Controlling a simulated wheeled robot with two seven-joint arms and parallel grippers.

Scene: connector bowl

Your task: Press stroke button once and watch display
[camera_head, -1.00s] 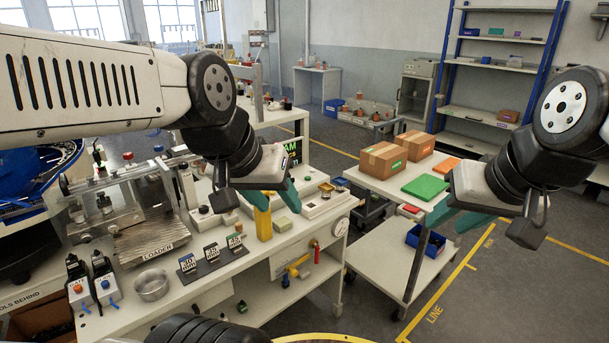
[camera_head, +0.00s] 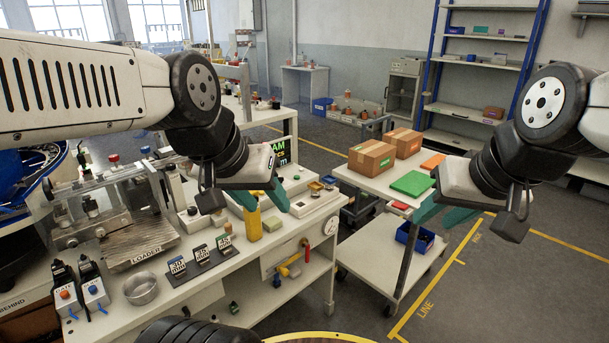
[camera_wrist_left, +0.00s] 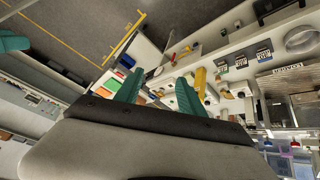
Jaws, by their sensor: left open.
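Two small button boxes stand at the bench's front left in the head view: one with an orange button (camera_head: 65,294), one with a blue button (camera_head: 92,289). Their labels are too small to read surely, so I cannot tell which is the stroke button. A dark display (camera_head: 280,150) with green text stands behind my left gripper (camera_head: 263,203), which partly hides it. My left gripper is open and empty above the bench by a yellow post; its teal fingers also show in the left wrist view (camera_wrist_left: 158,92). My right gripper (camera_head: 440,214) is open and empty in front of the cart.
The bench (camera_head: 200,282) holds a metal bowl (camera_head: 141,289), numbered cards (camera_head: 201,253), a yellow post (camera_head: 253,224) and a loader fixture (camera_head: 135,250). A cart (camera_head: 350,178) with cardboard boxes (camera_head: 372,157) stands at its right. Floor is clear at the right.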

